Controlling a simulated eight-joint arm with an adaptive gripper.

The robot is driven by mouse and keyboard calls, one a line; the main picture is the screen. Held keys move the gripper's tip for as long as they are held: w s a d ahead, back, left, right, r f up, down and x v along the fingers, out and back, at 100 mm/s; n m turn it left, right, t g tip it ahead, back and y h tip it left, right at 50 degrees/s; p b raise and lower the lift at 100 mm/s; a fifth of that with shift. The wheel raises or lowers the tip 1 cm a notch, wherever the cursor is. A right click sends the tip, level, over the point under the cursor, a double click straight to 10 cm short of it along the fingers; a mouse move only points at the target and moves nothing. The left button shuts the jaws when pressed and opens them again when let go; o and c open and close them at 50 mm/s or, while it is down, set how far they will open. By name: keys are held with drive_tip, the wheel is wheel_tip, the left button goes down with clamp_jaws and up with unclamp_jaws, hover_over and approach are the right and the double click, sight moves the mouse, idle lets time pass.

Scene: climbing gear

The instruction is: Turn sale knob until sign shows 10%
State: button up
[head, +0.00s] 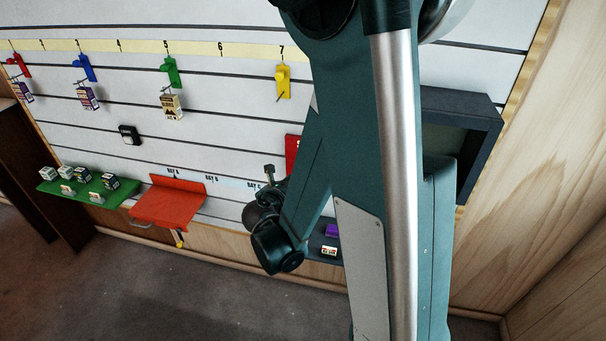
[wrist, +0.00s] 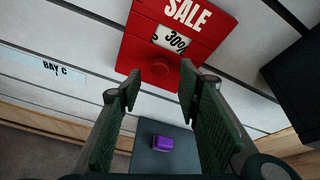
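The red SALE sign (wrist: 205,55) fills the top of the wrist view, tilted in the picture. Its window (wrist: 175,40) shows 30%, with part of another mark at the left edge. The round red knob (wrist: 158,70) sits on the sign below the window. In the head view only a sliver of the red sign (head: 292,150) shows beside my arm; its knob is hidden there. My gripper (wrist: 162,88) is open and empty, with one finger on each side of the knob's line. The fingertips look short of the knob, with no contact visible. My gripper (head: 270,177) is small in the head view.
A dark shelf (wrist: 145,165) with a purple block (wrist: 162,143) lies below the sign. A dark framed box (head: 480,110) is at right, partly behind my arm. A red shelf (head: 170,203), a green shelf (head: 105,197) and coloured hooks (head: 170,70) are at left.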

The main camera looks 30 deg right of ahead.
drive_tip(key=shift+b+x, duration=0.6)
drive_tip(key=shift+x, duration=2.35)
drive_tip(key=shift+c, duration=0.5)
drive_tip(key=c, duration=0.8)
drive_tip(key=shift+m+t+y, duration=0.3)
drive_tip(key=shift+m, duration=0.3)
